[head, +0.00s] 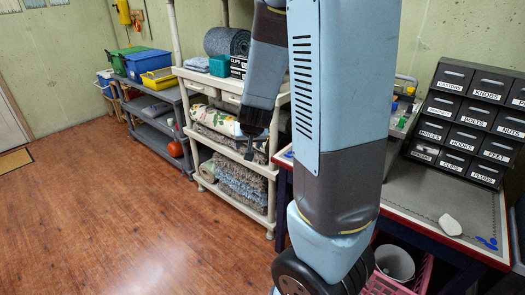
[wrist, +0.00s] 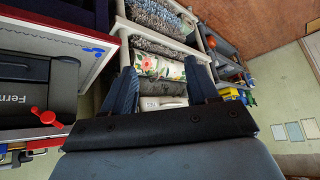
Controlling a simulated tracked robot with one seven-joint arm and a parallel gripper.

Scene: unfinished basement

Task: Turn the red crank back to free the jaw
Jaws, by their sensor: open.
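The red crank (wrist: 48,117) shows at the left of the wrist view, on the front of a dark grey machine body (wrist: 35,92) with partly cut-off lettering. A jaw cannot be made out. My gripper (wrist: 160,68) is open and empty, its two dark fingers well apart and pointing toward the shelves. It is to the right of the crank and does not touch it. In the head view my gripper (head: 259,148) hangs in front of the cream shelf, and my arm covers the middle. I cannot see the crank there.
A workbench (head: 430,195) with labelled drawers (head: 470,110) stands at the right, with a white piece (head: 450,225) on it. A pink crate (head: 415,275) sits below. A cream shelf (head: 205,88) and a grey shelf (head: 165,130) line the wall. The wooden floor (head: 120,220) at left is clear.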

